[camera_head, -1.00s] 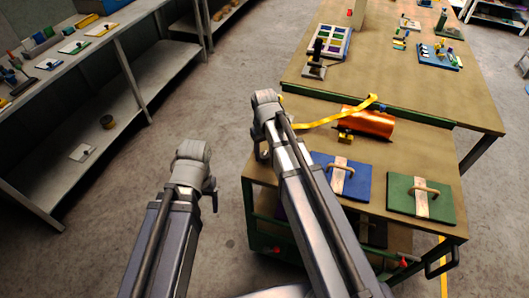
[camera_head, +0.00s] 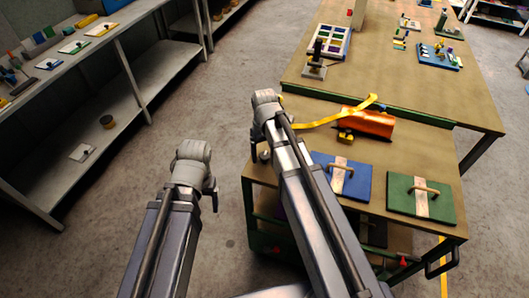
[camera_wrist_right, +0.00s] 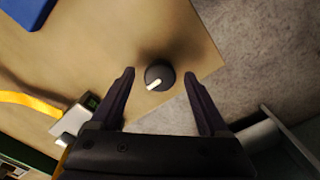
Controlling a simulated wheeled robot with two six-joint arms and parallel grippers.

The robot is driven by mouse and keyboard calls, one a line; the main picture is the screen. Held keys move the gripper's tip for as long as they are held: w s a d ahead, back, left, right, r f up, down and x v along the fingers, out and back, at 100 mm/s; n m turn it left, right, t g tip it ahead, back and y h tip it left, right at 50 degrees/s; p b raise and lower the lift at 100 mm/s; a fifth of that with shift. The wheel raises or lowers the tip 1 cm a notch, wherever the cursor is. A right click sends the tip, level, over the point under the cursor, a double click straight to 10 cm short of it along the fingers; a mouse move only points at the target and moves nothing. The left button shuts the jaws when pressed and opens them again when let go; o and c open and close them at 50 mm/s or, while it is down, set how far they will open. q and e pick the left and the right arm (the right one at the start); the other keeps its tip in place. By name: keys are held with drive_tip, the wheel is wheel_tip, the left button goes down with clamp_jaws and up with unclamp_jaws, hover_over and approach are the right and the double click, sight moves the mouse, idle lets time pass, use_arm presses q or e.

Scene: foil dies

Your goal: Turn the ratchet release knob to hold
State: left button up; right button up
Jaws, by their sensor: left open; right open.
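The knob (camera_wrist_right: 159,77) is a round black dial with a white pointer mark, at the corner of the tan cart top in the right wrist view. Its pointer aims to the lower left; no hold label is legible. My right gripper (camera_wrist_right: 159,73) is open, with one finger on each side of the knob; I see gaps and cannot tell the height. In the head view my right arm hides most of that corner. My left gripper (camera_head: 212,194) hangs over the floor left of the cart, mostly hidden by its wrist.
A blue plate (camera_head: 342,181) and a green plate (camera_head: 420,203), both with handles, lie nearer. A metal fitting (camera_wrist_right: 75,120) sits beside the strap's end. Shelving (camera_head: 125,90) stands left.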

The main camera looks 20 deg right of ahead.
sight(264, 155)
use_arm(q)
drive_tip(key=shift+r, duration=0.15)
use_arm(e)
drive_tip(key=shift+r, duration=0.1)
wheel_tip(264, 155, up, 8)
drive_tip(key=p, duration=0.8)
use_arm(q)
wheel_tip(264, 155, up, 8)
drive_tip(key=shift+f, duration=0.2)
use_arm(e)
drive_tip(key=shift+f, duration=0.2)
drive_tip(key=s+a+n+h, duration=0.1)
drive_tip(key=s+a, duration=0.9)
drive_tip(key=s, duration=0.4)
drive_tip(key=shift+s+a, duration=0.15)
drive_tip(key=shift+a, duration=0.05)
use_arm(q)
drive_tip(key=shift+c, duration=0.4)
use_arm(e)
drive_tip(key=shift+c, duration=0.4)
